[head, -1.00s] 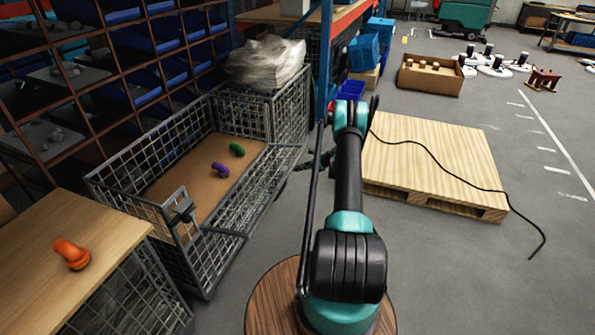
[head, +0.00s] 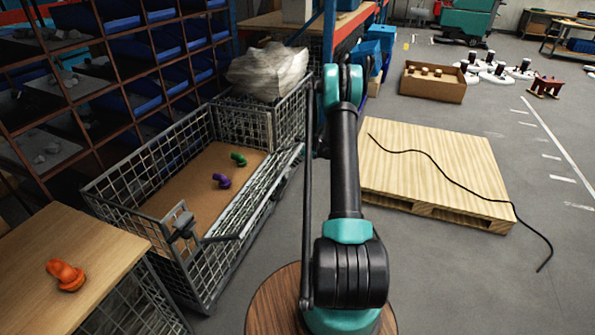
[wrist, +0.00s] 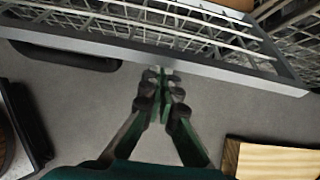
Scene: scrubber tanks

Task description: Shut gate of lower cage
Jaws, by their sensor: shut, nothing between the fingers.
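The lower cage (head: 118,205) is a grey wire-mesh box at left in the head view, with a brown floor and a latch at its near corner. Its gate (head: 251,207) is a mesh panel on the right-hand side, folded outward; its exact tilt is hard to tell. In the wrist view, the flat grey rim of the gate (wrist: 215,70) crosses the top. My gripper (wrist: 161,82) is shut and empty, its fingertips at that rim; I cannot tell whether they touch. In the head view my arm hides the gripper.
A purple fitting (head: 221,181) and a green fitting (head: 239,159) lie in the cage. An orange fitting (head: 66,275) lies on a wooden top at left. A wooden pallet (head: 440,165) with a black cable lies right of my arm. Grey floor is clear between cage and pallet.

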